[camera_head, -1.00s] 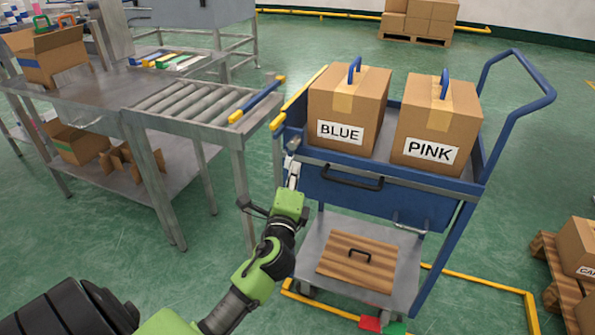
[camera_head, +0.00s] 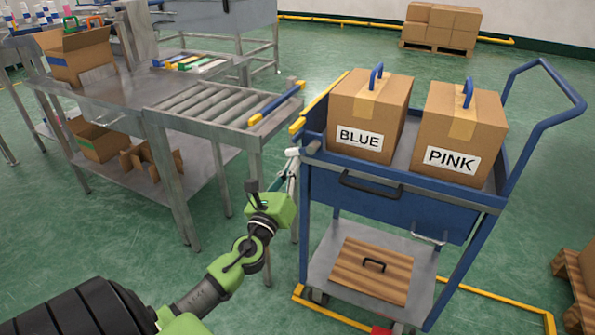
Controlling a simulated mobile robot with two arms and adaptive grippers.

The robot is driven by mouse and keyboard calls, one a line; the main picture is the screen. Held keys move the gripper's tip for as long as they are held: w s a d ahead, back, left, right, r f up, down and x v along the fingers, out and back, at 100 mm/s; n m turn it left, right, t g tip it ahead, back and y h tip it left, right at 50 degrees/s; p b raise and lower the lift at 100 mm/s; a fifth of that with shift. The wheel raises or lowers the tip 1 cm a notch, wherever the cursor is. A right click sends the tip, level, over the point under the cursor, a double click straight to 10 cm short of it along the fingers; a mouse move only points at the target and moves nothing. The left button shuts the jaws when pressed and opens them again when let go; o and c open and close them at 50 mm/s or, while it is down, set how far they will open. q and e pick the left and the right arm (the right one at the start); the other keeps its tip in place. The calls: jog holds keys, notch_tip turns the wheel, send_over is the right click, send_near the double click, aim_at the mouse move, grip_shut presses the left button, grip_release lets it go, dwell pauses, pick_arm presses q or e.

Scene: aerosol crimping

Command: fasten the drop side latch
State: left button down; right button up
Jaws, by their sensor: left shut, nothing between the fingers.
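A blue cart stands at the right. Its blue drop side (camera_head: 388,203), with a black handle (camera_head: 371,187), stands upright along the cart's near face. A small grey metal fitting (camera_head: 313,147), possibly the latch, sits at the top left corner of that side; its exact position is too small to tell. My left gripper (camera_head: 291,165) is shut and empty, just left of this corner. Its fingers point up beside a small pale cylindrical part (camera_head: 292,152); I cannot tell whether they touch. My right gripper is not in view.
A BLUE box (camera_head: 366,115) and a PINK box (camera_head: 459,135) stand on the cart. A wooden lid (camera_head: 372,270) lies on its lower shelf. A roller table (camera_head: 205,105) stands close on the left, leaving a narrow gap. More cartons (camera_head: 440,25) are at the back.

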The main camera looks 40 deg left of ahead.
pick_arm(q)
jog(key=shift+s+a+r+m+t+h, duration=0.15)
jog(key=shift+a+r+m+h, duration=0.15)
jog(key=shift+m, duration=0.6)
jog(key=shift+w+a+r+m+t+h, duration=0.15)
jog(key=shift+r+m+h, duration=0.25)
jog(key=shift+m, duration=0.5)
jog(key=shift+s+a+r+m+t+h, duration=0.15)
jog(key=shift+a+r+m+h, duration=0.2)
jog(key=shift+m, duration=0.55)
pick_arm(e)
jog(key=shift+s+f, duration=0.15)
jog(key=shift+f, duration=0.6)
pick_arm(q)
jog(key=shift+f, duration=0.1)
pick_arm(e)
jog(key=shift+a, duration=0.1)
